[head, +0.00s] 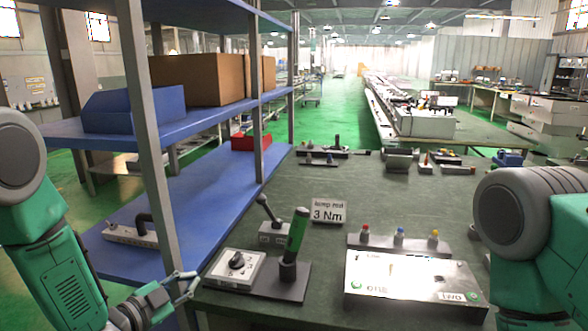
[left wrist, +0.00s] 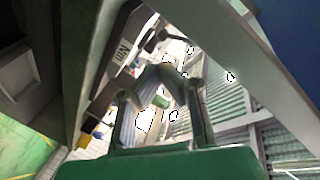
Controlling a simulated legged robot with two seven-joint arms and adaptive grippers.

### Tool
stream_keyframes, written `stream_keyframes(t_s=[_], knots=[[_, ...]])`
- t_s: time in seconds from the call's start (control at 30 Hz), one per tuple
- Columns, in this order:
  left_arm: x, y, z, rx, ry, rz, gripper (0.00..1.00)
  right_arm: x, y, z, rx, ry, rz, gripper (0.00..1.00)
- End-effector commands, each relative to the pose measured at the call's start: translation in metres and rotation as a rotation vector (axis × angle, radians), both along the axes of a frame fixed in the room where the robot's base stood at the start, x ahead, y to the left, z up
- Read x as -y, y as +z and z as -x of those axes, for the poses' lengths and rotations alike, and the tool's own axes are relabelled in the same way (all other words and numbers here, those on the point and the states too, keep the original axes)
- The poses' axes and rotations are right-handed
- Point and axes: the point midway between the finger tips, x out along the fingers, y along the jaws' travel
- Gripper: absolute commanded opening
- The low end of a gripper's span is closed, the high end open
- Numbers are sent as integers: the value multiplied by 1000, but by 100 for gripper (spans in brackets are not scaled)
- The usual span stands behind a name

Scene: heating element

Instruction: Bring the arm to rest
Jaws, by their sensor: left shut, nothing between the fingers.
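My left gripper (head: 184,289) is at the lower left in the head view, in front of the blue shelf and left of the workbench edge. It is shut with nothing between its fingers. In the left wrist view its fingers (left wrist: 160,85) come together at the middle of the picture. My left arm comes in from the left edge, bent with the forearm pointing down. My right arm shows as a green and grey link at the right edge, and its gripper is out of view.
A shelf post (head: 146,140) and blue shelf (head: 135,225) stand close to my left gripper. The dark workbench (head: 335,160) holds a dial box (head: 236,268), a green-handled tool (head: 296,235), a sign (head: 328,211) and a white box (head: 415,284). A grey control box (head: 132,232) is on the lower shelf.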

Motion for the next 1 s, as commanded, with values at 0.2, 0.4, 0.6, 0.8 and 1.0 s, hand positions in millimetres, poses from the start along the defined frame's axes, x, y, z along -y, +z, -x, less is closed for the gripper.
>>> stream_keyframes(t_s=[0.2, 0.4, 0.6, 0.8, 1.0], knots=[[-8, -118, 73, -431, 173, 81, 0, 0, -25, 0, 0, 0, 0, 26], [-23, -217, 191, -894, 441, 142, 0, -1, -49, 0, 0, 1, 0, 26], [-41, -266, 312, -1253, 744, 156, 0, -1, -67, 0, 0, 1, 0, 26], [-53, -274, 379, -1418, 931, 148, 0, -1, -75, 0, 0, 0, 0, 26], [-55, -274, 389, -1444, 964, 147, 0, -1, -75, 0, 0, 0, 0, 26]])
